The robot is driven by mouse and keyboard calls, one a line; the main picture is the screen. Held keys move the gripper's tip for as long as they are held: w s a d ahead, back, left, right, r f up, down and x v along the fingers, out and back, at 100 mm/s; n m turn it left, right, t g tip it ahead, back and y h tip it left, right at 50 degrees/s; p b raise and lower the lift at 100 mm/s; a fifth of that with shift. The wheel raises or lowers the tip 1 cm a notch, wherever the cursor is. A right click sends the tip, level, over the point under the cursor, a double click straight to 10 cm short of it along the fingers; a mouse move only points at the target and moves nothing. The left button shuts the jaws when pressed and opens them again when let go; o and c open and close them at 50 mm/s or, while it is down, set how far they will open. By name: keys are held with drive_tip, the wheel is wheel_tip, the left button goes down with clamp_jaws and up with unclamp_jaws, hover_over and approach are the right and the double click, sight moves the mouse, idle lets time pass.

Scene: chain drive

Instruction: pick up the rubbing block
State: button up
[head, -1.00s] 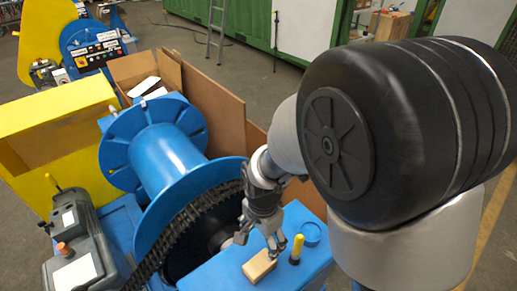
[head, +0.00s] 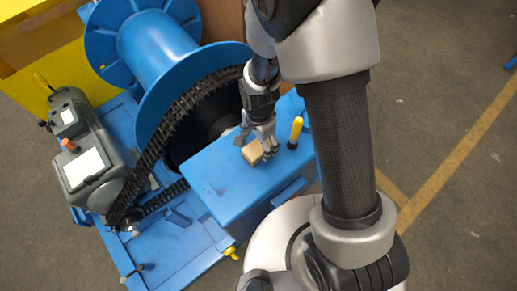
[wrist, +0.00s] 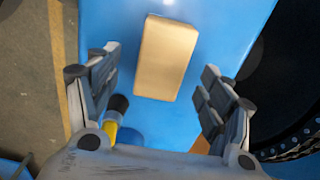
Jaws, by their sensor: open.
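The rubbing block (head: 252,152), a small tan rectangular block, lies flat on the blue housing top (head: 215,180). In the wrist view the block (wrist: 166,58) lies ahead of my open fingers, roughly centred between them, with blue surface showing on both sides. My gripper (head: 264,146) points down at the block; in the head view its fingers overlap the block's right end. In the wrist view both fingers of my gripper (wrist: 160,80) are spread wide with nothing between the pads. I cannot tell exactly how high the fingertips are above the surface.
A yellow-handled tool (head: 296,130) stands upright right of the block; in the wrist view its handle (wrist: 110,130) is close to the left finger. A black chain (head: 165,140) and blue drum (head: 160,45) are to the left. A grey motor unit (head: 88,155) stands further left.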

sight(258, 146)
wheel_tip(258, 146, down, 5)
drive_tip(key=shift+w+r+b, duration=0.15)
drive_tip(key=shift+r+b, duration=0.05)
drive_tip(key=shift+b, duration=0.45)
drive_tip(key=shift+a, duration=0.1)
drive_tip(key=c, duration=1.2)
